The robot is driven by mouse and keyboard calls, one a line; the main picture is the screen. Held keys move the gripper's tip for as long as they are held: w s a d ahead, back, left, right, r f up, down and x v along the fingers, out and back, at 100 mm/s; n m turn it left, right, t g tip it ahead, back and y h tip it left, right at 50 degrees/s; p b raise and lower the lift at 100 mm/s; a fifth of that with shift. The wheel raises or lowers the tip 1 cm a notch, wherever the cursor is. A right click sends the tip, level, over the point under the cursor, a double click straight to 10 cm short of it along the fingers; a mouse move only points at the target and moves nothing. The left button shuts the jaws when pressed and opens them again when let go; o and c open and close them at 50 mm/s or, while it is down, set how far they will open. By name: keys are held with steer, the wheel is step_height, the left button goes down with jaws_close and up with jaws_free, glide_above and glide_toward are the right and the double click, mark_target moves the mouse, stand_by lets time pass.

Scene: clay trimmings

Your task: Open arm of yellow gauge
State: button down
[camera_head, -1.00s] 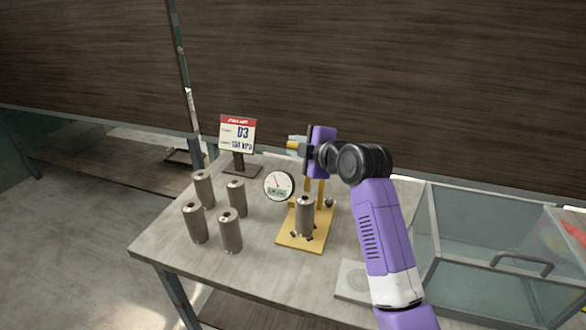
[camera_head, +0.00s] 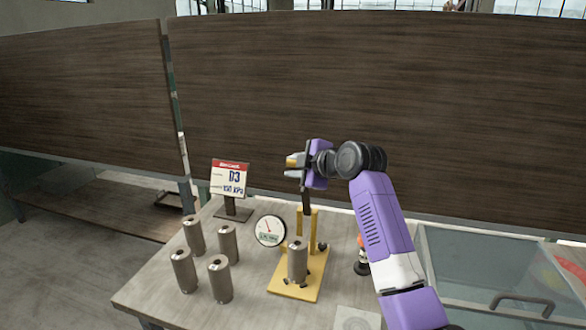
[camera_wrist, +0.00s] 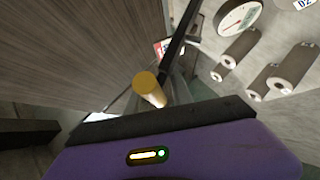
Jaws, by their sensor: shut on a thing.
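The yellow gauge (camera_head: 310,283) stands on the table with a yellow base and post. A grey metal cylinder (camera_head: 297,261) stands upright on its base. A dark arm (camera_head: 306,203) rises from the post toward my gripper (camera_head: 294,168); it also shows in the wrist view (camera_wrist: 181,38). My gripper is above the gauge, shut on the arm's yellow handle (camera_wrist: 148,87). The fingers partly hide the handle in the head view. The round dial (camera_head: 270,231) is left of the post and shows in the wrist view (camera_wrist: 239,18).
Several grey cylinders (camera_head: 220,279) stand on the table left of the gauge. A sign reading D3 (camera_head: 229,180) stands behind them. A clear-sided bin (camera_head: 470,265) is at the right. A dark wood panel (camera_head: 370,90) closes off the back.

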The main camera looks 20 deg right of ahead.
steer(key=shift+d+f, duration=0.35)
steer(key=shift+d, duration=0.15)
steer(key=c, duration=1.3)
jaws_free()
steer(key=shift+d, duration=0.1)
steer(key=shift+r, duration=0.1)
steer(key=shift+s+a, duration=0.1)
steer(key=shift+a, duration=0.1)
steer(key=shift+b+v, duration=0.9)
steer(key=shift+v, duration=2.9)
steer(key=shift+s, duration=0.1)
